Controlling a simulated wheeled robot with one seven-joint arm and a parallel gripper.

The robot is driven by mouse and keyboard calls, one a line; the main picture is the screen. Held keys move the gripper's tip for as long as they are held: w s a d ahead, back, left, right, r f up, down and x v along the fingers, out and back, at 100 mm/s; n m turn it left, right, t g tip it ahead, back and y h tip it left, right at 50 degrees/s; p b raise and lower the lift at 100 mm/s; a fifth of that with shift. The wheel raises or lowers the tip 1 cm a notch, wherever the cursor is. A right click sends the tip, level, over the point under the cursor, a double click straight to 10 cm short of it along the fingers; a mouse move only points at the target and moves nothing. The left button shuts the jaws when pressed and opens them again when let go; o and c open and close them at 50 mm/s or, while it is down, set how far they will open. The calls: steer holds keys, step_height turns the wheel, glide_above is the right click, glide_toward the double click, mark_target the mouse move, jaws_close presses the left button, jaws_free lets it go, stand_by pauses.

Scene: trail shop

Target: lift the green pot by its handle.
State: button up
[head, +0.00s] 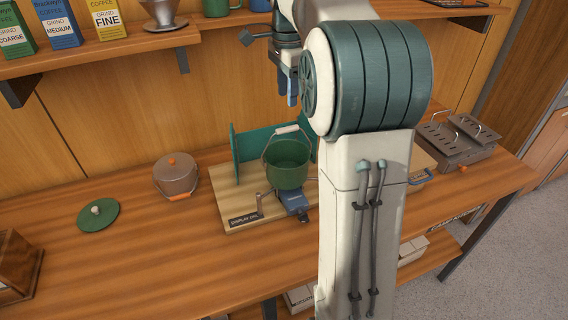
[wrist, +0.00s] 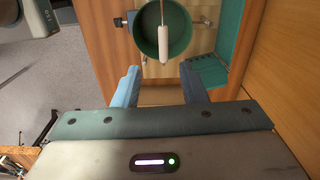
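The green pot (head: 287,163) stands upright and without a lid on a small stove on a wooden display board (head: 240,206). Its wire bail is raised, with a pale grip (head: 288,129) at the top. In the wrist view the pot (wrist: 181,39) is ahead of the fingers, and its white grip (wrist: 163,44) lies across the opening. My gripper (wrist: 155,86) is open and empty, its two blue fingers apart on either side of the grip's line. In the head view my gripper (head: 287,99) hangs above the pot, fingers down, apart from the handle.
A green panel (head: 246,150) stands behind the pot. A green lid (head: 98,214) and a grey-brown pot (head: 176,175) are at left on the counter. A shelf (head: 120,48) with coffee boxes runs above. A metal stove (head: 457,140) stands at right.

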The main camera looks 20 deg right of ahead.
mark_target(288, 127)
steer(key=shift+w+d+f+m, duration=0.25)
steer(key=shift+f+m, duration=0.05)
steer(key=shift+f, duration=0.3)
step_height(288, 127, down, 7)
steer(key=shift+f, duration=0.2)
steer(key=shift+a+f+p, duration=0.1)
steer(key=shift+f+p, duration=0.85)
steer(key=shift+f, duration=1.7)
jaws_close()
